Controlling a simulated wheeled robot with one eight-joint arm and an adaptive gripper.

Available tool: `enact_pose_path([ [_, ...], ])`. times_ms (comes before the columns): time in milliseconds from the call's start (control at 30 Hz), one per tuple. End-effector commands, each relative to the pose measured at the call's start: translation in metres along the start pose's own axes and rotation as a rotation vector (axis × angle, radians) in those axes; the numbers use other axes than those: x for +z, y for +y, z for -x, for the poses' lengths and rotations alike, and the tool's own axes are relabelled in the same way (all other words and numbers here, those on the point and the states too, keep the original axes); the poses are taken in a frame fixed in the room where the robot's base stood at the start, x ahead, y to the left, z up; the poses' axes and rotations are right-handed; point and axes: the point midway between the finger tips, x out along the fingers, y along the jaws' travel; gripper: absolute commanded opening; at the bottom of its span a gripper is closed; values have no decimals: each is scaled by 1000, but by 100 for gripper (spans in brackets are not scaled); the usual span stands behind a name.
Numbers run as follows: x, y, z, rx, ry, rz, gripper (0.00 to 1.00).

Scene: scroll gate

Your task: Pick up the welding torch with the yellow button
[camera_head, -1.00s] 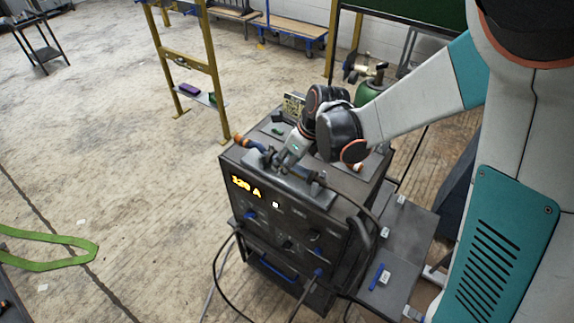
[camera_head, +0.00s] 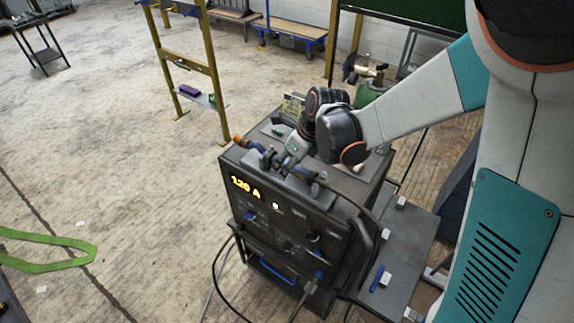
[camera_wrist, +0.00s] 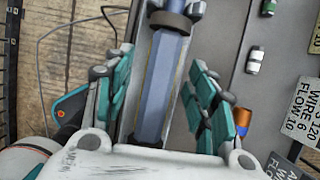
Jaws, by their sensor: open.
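A torch with a blue-grey faceted handle (camera_wrist: 162,85) and a dark collar lies on a grey tray on top of the welding machine. In the head view, an orange-tipped end (camera_head: 239,140) shows at the left of the tray. My gripper (camera_wrist: 158,95) is open, with its teal-padded fingers on either side of the handle and visible gaps to it. In the head view my gripper (camera_head: 282,160) is low over the tray and hides part of the torch. I cannot make out a yellow button on this torch.
The welding machine (camera_head: 283,225) shows 120 A on its front. Printed cards (camera_wrist: 301,105), small green-and-white items (camera_wrist: 255,60) and an orange-and-blue cylinder (camera_wrist: 243,118) are to the right of the handle. Dark cables hang at the front. A yellow frame (camera_head: 205,70) stands behind.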

Motion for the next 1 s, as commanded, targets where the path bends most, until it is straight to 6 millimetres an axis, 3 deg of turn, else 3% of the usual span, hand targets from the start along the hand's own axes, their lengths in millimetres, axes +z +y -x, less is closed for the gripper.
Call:
enact_pose_path([
  [133,0,0,0,0,0,0,52],
  [367,0,0,0,0,0,0,2],
  [400,0,0,0,0,0,0,0],
  [833,2,0,4,0,-1,0,0],
  [1000,8,0,19,0,-1,0,0],
])
